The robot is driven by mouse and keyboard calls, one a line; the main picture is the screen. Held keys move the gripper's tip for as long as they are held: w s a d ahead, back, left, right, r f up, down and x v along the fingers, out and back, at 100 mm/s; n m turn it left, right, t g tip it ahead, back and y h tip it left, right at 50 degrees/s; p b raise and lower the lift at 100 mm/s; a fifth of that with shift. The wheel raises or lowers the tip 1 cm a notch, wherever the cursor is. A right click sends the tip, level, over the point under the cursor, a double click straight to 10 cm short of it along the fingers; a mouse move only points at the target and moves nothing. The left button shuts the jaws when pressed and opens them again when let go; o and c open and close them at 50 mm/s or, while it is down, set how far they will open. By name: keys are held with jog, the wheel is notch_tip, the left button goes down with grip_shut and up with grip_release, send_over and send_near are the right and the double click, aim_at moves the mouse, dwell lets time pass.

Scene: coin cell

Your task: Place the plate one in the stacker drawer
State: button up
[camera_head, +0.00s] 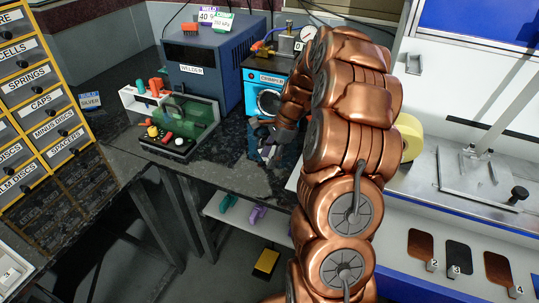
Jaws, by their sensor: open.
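A copper-coloured plate (421,243), a dark plate (460,257) and another copper-coloured plate (498,270) lie in a row on the white bench at the lower right. Small number tags stand by them; those by the dark plate and the right plate look like 3 and 4. I see no plate marked one; my arm covers the bench left of this row. No drawer labelled stacker can be made out. My gripper (268,151) is small in view over the dark counter, in front of the crimper (266,92). It is open, and I see nothing held.
A blue welder (208,68) and a green-windowed unit (172,122) stand on the dark counter (220,170). Yellow-framed labelled drawers (38,95) are at the left. A yellow roll (409,136) stands beside my arm. A shelf (240,222) lies below the counter.

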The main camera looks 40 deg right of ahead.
grip_shut()
dwell(0.4)
jog(key=shift+r, duration=0.1)
